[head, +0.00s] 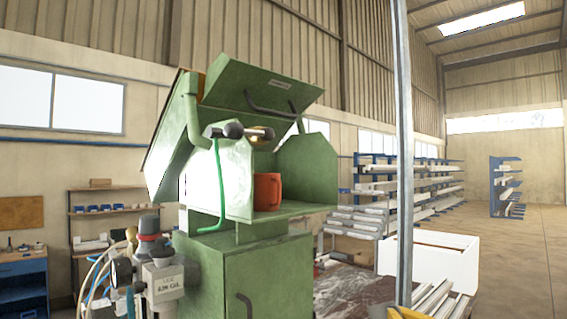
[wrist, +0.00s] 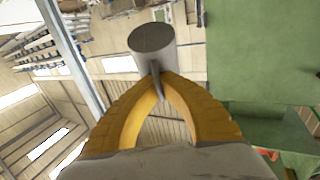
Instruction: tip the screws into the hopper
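My gripper (wrist: 158,78) has its two yellow fingers closed together at the tips on a thin part of a grey cylinder (wrist: 152,40), which looks like a cup held by its handle. One round end of it faces the camera; I cannot tell whether that end is open. No screws show. In the head view, a yellow piece at the bottom edge looks like part of my gripper (head: 408,313). The green machine (head: 240,180) stands left of it, with a raised lid and an open bay. I cannot tell which part is the hopper.
A grey post (head: 403,150) rises right of the machine. A white bin (head: 440,258) and racks of profiles (head: 380,185) stand behind. Open floor (head: 520,265) lies at the right.

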